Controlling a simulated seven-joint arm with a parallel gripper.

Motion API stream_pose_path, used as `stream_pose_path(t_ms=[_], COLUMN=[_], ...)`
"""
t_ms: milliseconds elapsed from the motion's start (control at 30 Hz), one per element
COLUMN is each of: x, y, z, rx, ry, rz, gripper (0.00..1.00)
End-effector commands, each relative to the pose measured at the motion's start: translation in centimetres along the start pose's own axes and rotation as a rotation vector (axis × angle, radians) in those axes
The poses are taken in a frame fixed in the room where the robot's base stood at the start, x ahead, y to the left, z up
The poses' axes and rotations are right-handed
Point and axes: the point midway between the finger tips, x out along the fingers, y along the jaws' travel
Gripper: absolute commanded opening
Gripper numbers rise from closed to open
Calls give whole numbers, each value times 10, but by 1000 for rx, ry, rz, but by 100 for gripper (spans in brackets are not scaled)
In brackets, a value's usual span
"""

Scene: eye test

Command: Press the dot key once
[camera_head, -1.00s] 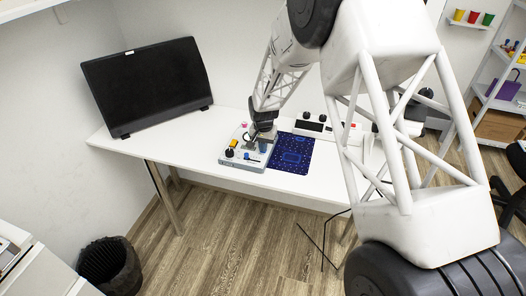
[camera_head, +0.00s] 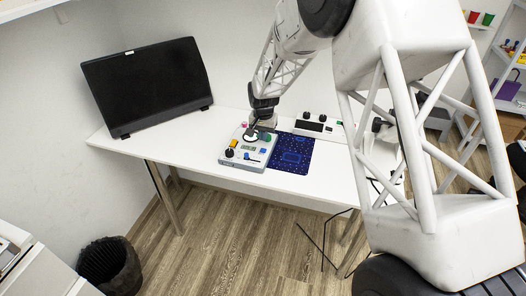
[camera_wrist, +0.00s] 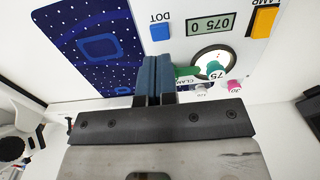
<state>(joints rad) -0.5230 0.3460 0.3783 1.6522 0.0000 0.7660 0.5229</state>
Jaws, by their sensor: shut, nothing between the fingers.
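The dot key (camera_wrist: 160,32) is a small blue square on a pale control panel (camera_head: 228,161), beside an upside-down DOT label in the wrist view. In the head view the blue key (camera_head: 262,151) is near the panel's right edge. My gripper (camera_wrist: 153,60) has two blue fingers pressed together with nothing between them. In the wrist view the fingertips show just below the key, with a small gap in the picture; their height over the panel is unclear. In the head view my gripper (camera_head: 260,130) is over the panel's back part, its tips hard to make out.
The panel also carries a display (camera_wrist: 214,27), an orange key (camera_wrist: 264,21), a round gauge (camera_wrist: 212,62), a green part (camera_wrist: 187,72) and a pink knob (camera_wrist: 233,85). A dark blue patterned mat (camera_head: 291,153) lies to its right. A black monitor (camera_head: 148,85) stands at left.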

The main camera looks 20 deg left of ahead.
Motion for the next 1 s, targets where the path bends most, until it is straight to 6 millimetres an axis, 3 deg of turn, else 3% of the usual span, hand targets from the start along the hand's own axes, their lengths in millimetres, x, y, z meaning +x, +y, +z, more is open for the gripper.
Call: stream_pose_path(t_ms=[400,1000], x=[-21,-22], y=[0,0], z=[0,0], rx=[0,0], ry=[1,1], rz=[0,0], gripper=[0,0])
